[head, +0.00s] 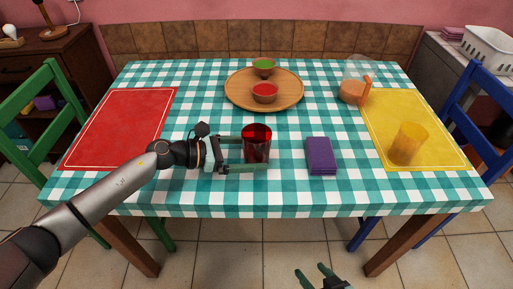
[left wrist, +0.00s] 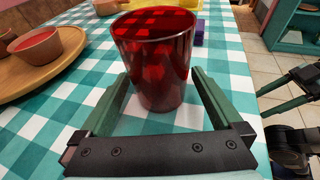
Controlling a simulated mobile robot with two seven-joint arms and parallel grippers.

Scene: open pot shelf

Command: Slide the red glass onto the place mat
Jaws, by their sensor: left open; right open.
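The red glass (head: 257,146) stands upright on the checkered tablecloth near the front middle of the table. My left gripper (head: 254,154) is open, with its green fingers on either side of the glass. In the left wrist view the glass (left wrist: 157,60) stands between the two fingers (left wrist: 160,100), and I cannot tell whether either touches it. A red place mat (head: 112,130) lies at the left of the table and a yellow place mat (head: 405,125) at the right. My right gripper (head: 312,275) is open and empty, in front of and below the table's front edge.
A yellow glass (head: 408,144) stands on the yellow mat, with a pitcher (head: 354,82) of orange drink behind it. A purple napkin (head: 320,155) lies right of the red glass. A round wooden tray (head: 240,90) holds two bowls. Cloth between the red glass and red mat is clear except for my left arm.

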